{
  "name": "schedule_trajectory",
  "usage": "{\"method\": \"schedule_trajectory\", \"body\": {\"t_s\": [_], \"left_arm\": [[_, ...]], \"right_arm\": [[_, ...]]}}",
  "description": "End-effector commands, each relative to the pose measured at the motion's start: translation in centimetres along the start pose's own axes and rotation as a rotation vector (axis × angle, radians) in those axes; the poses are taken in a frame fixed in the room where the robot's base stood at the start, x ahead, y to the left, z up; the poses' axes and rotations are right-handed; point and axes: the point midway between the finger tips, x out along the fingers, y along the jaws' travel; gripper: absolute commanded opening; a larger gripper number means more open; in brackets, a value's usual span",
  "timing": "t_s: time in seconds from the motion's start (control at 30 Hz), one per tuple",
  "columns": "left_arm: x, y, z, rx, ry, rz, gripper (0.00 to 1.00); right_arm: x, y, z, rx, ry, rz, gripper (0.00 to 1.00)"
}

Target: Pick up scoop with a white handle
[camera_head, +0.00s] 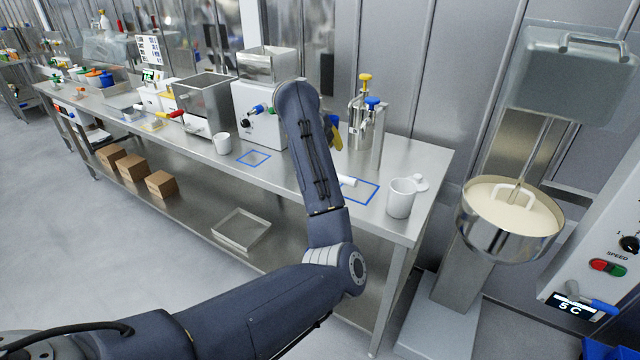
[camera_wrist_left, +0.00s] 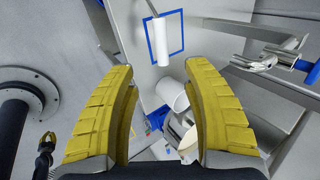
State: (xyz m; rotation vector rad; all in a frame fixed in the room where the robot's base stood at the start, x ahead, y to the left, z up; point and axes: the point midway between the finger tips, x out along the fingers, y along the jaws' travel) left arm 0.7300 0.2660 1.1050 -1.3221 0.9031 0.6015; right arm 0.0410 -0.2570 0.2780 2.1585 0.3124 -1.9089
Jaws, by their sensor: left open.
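The scoop's white handle (camera_head: 347,181) lies on the steel table by a blue outlined square (camera_head: 372,195); my arm hides the rest of the scoop in the head view. In the left wrist view the white handle (camera_wrist_left: 157,40) shows beyond my fingertips, with a thin metal part at its upper end, over the blue outline (camera_wrist_left: 181,36). My left gripper (camera_head: 333,133) is mostly hidden behind its own arm in the head view. In the wrist view its yellow fingers (camera_wrist_left: 159,72) are apart, with nothing between them touching both.
Metal canisters with a yellow knob (camera_head: 365,78) and a blue knob (camera_head: 373,101) stand behind. A mixer bowl (camera_head: 490,232) is at the right. Another blue square (camera_head: 253,157) is bare.

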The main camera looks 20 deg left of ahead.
Motion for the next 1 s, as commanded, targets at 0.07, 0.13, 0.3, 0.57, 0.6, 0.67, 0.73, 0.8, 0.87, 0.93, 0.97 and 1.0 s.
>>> {"method": "schedule_trajectory", "body": {"t_s": [0.07, 0.13, 0.3, 0.57, 0.6, 0.67, 0.73, 0.8, 0.87, 0.93, 0.97, 1.0], "left_arm": [[1.6, 0.2, 0.1, 0.0, -0.002, 0.006, 0.49], [2.8, 0.2, 0.1, -0.001, -0.002, 0.007, 0.49], [5.7, 0.3, 0.1, -0.002, -0.002, 0.007, 0.49], [9.1, 0.1, 0.0, -0.002, 0.0, 0.003, 0.49], [9.4, 0.1, 0.0, -0.002, 0.0, 0.003, 0.49], [9.8, 0.1, 0.0, -0.003, 0.001, 0.001, 0.49], [10.0, 0.0, 0.0, -0.003, 0.0, 0.001, 0.49], [10.2, 0.0, 0.0, -0.003, 0.0, 0.001, 0.49], [10.4, 0.0, -0.1, -0.003, 0.0, 0.001, 0.49], [10.9, 0.0, -0.1, -0.002, 0.0, 0.003, 0.49], [11.2, 0.0, -0.2, -0.002, 0.0, 0.003, 0.49], [11.7, 0.0, -0.2, -0.002, 0.0, 0.003, 0.49]], "right_arm": [[0.0, 0.0, -0.1, 0.0, 0.001, 0.0, 0.0], [0.0, 0.0, -0.1, 0.0, 0.001, 0.0, 0.0], [0.0, 0.0, -0.1, 0.0, 0.001, 0.0, 0.0], [0.0, 0.0, -0.1, 0.0, 0.002, 0.0, 0.0], [0.0, 0.0, -0.1, 0.001, 0.002, 0.0, 0.0], [0.0, 0.0, -0.1, 0.001, 0.002, 0.0, 0.0], [0.0, 0.0, -0.1, 0.001, 0.002, 0.0, 0.0], [0.0, 0.0, -0.1, 0.001, 0.002, 0.0, 0.0], [0.0, 0.0, -0.1, 0.001, 0.002, 0.0, 0.0], [0.0, 0.0, -0.1, 0.001, 0.001, 0.0, 0.0], [0.0, 0.0, -0.1, 0.001, 0.001, 0.0, 0.0], [0.0, 0.0, -0.1, 0.001, 0.001, 0.0, 0.0]]}}
